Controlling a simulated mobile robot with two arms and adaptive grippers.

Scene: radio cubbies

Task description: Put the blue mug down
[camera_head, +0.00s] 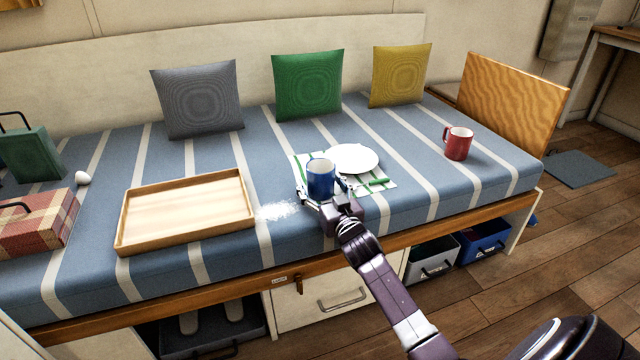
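The blue mug (321,178) is upright at the left part of a green-and-white cloth (386,184) on the striped bench cushion, just left of a white plate (353,158). My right gripper (323,193) comes from the lower right and has its fingers at both sides of the mug's lower part. I cannot tell whether the fingers press on the mug. The mug's base is hidden by the gripper, so I cannot tell whether it touches the cloth. My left gripper is not in view.
A wooden tray (188,211) lies empty at left, with a white spill (277,211) beside it. Green cutlery (377,181) lies near the plate. A red mug (458,143) stands at right. Three pillows lean at the back. A checked box (38,226) sits far left.

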